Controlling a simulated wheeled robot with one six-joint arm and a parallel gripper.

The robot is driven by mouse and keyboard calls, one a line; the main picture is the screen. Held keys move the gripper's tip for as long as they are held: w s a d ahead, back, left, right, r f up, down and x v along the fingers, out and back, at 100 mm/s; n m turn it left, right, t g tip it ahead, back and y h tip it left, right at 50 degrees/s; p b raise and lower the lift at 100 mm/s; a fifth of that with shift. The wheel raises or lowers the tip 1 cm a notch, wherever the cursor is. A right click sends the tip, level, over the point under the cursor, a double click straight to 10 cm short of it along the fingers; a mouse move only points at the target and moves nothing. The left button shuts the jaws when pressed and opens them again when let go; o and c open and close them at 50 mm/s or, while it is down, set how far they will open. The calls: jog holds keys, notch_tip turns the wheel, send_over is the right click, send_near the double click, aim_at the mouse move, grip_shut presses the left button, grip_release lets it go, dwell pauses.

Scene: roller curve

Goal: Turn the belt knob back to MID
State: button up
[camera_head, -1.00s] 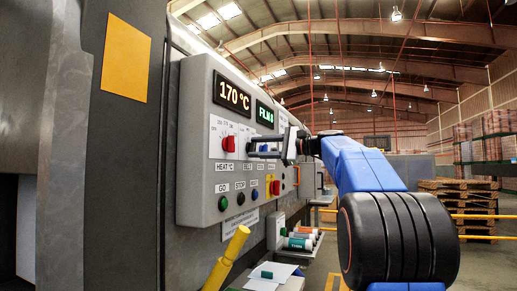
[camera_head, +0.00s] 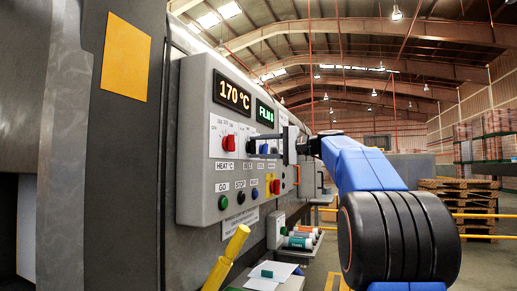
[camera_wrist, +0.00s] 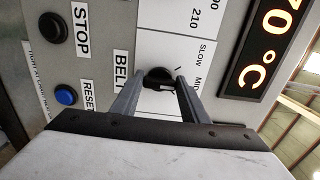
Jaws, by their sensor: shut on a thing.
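The belt knob (camera_wrist: 160,78) is black and sits beside the BELT label in the wrist view. My gripper (camera_wrist: 158,82) is shut on it, with one finger on each side. The printed scale (camera_wrist: 203,65) beside the knob shows SLOW and MID. I cannot tell exactly which mark the knob points to, as the fingers cover part of it. In the head view my gripper (camera_head: 252,143) reaches the panel just right of the red heat knob, and the belt knob is mostly hidden there.
The grey control panel (camera_head: 200,190) carries a red heat knob (camera_head: 229,143), a blue knob (camera_head: 264,148) close to my fingers, and a 170 °C display (camera_head: 232,95). Push buttons sit below, including a green one (camera_head: 223,202). A yellow handle (camera_head: 229,253) stands below the panel.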

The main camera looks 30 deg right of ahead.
jog(key=shift+f, duration=0.1)
jog(key=o, duration=1.1)
jog(key=shift+c, duration=0.2)
jog(key=v, duration=1.7)
jog(key=shift+s, duration=0.2)
jog(key=shift+d, duration=0.15)
